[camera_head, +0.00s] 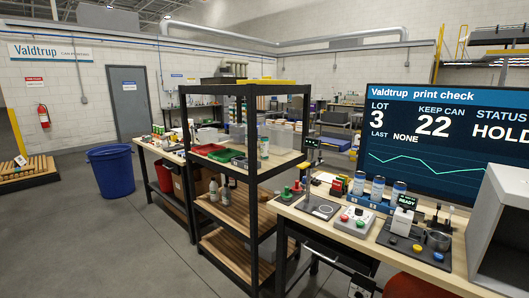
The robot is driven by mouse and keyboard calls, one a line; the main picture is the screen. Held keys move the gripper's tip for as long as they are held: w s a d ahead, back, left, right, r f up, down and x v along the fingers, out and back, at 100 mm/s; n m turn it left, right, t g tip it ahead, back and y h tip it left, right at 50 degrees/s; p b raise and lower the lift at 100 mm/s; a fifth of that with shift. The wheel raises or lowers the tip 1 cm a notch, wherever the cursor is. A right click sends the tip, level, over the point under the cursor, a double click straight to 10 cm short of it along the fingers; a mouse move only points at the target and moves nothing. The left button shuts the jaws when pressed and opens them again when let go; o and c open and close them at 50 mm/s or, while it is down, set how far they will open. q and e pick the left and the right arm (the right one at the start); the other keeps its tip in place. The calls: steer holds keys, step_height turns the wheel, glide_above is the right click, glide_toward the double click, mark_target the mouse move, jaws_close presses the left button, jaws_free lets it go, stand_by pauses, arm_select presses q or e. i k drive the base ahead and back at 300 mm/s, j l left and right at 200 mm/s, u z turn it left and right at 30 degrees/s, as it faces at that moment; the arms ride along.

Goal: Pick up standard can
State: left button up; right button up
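Three small cans with white and blue sides stand upright in a row on the right workbench (350,226): a left can (359,183), a middle can (378,188) and a right can (398,192). They appear to stand in a blue holder. No label naming one of them as the standard can is legible at this size. Neither of my grippers is clearly visible in the head view.
A black shelving rack (251,185) stands left of the workbench. A monitor (450,140) reads "KEEP CAN 22". A blue bin (111,172) stands on open floor at left.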

mark_target(264, 140)
steer(key=i+j+z, duration=0.35)
steer(key=i+j, duration=0.25)
steer(key=i, duration=0.35)
steer(key=i+j+z, duration=0.35)
steer(key=i+j, duration=0.5)
